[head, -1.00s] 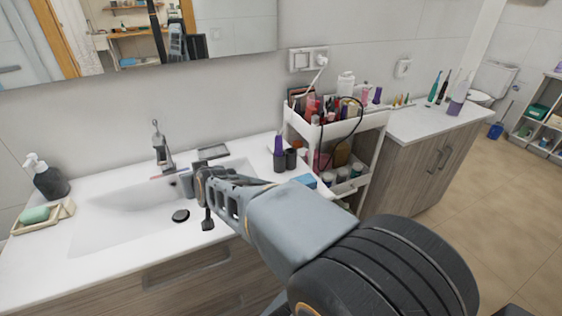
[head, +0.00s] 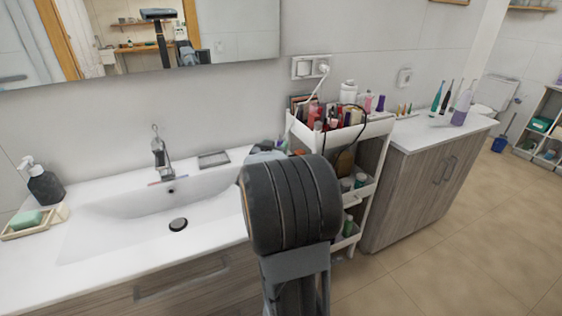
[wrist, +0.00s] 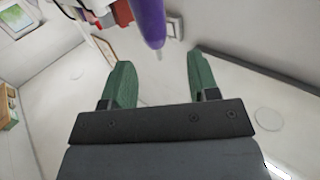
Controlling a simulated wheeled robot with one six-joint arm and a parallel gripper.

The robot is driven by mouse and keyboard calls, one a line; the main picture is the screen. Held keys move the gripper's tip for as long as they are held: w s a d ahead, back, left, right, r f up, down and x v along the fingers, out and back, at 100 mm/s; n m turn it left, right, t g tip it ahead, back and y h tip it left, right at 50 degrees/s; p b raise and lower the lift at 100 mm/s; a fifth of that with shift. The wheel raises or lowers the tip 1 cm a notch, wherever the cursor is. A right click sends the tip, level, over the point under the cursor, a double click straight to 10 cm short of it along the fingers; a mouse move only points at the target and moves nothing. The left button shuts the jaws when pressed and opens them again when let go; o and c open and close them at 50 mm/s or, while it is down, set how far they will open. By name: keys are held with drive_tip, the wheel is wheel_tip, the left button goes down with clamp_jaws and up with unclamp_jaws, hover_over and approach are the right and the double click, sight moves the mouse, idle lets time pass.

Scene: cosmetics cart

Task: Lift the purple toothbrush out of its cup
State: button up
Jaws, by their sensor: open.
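My gripper (wrist: 158,76) is open in the wrist view, its two green fingertips apart with nothing between them. A purple, tapered thing with a small pale tip, which looks like the purple toothbrush (wrist: 149,20), shows at the top of that view. It lies beyond the gap between the fingers, and I see no contact. Its cup does not show there. In the head view my own arm covers the counter spot beside the cart, so the dark cup and most of the toothbrush are hidden, as are my fingertips.
A white cart (head: 367,134) packed with cosmetics and a dark cable stands right of the sink (head: 120,215). A soap dispenser (head: 43,182) and a soap dish (head: 38,222) are at the left. Several upright items and a lavender cup (head: 459,115) stand on the right counter.

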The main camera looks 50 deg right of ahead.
sight(280, 141)
drive_tip(key=shift+p+x, duration=0.4)
drive_tip(key=shift+x, duration=3)
drive_tip(key=shift+s+f, duration=0.1)
drive_tip(key=shift+s, duration=0.05)
drive_tip(key=shift+c, duration=0.2)
clamp_jaws()
